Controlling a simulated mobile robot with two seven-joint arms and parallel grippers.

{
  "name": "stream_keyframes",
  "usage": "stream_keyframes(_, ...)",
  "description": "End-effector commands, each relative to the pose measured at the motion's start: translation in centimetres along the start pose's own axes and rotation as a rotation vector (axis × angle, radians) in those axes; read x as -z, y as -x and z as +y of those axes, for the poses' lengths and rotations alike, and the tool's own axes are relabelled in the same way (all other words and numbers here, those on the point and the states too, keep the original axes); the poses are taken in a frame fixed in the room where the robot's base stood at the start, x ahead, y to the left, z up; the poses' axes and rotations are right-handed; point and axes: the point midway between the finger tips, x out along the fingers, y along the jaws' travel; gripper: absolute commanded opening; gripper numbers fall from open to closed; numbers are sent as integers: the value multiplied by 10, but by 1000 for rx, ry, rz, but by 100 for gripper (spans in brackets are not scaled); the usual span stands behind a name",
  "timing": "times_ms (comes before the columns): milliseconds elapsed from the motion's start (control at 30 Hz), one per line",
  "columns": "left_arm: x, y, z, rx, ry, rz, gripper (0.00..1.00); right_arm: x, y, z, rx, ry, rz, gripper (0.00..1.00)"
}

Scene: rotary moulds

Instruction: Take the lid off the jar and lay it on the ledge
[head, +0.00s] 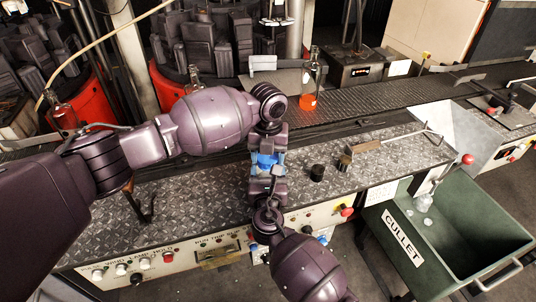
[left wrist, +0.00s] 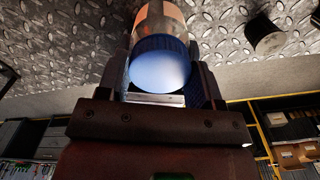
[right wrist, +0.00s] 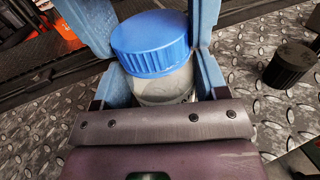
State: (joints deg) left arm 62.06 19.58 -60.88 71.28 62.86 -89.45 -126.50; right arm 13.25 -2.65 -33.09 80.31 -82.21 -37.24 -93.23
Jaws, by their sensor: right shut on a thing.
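The jar is clear with a ribbed blue lid; in the right wrist view the lid (right wrist: 152,45) sits on the jar (right wrist: 165,88). My right gripper (head: 267,171) is shut on the jar's body. My left gripper (head: 267,154) faces it from the opposite side, with its fingers on both sides of the lid. In the left wrist view the lid (left wrist: 160,65) lies between these fingers, and they look open around it. In the head view the grippers mostly hide the jar. A diamond-plate ledge (head: 205,195) runs below them.
A green cullet bin (head: 455,245) is at the right. A bottle with an orange glowing base (head: 309,101) stands behind. The plate's left part holds a dark tool (head: 140,205).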

Motion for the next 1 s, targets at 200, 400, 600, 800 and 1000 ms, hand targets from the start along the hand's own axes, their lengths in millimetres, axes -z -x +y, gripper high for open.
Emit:
stream_keyframes(200,0,0,0,0,6,0,31,0,0,0,0,0,0,1)
stream_keyframes(400,0,0,0,1,179,1,30,0,0,0,0,0,0,1)
stream_keyframes(600,0,0,0,0,488,1,30,0,0,0,0,0,1,1)
stream_keyframes(800,1,0,-1,1,799,2,30,0,0,0,1,0,1,1)
stream_keyframes(1000,0,0,0,0,1112,2,30,0,0,0,1,0,1,1)
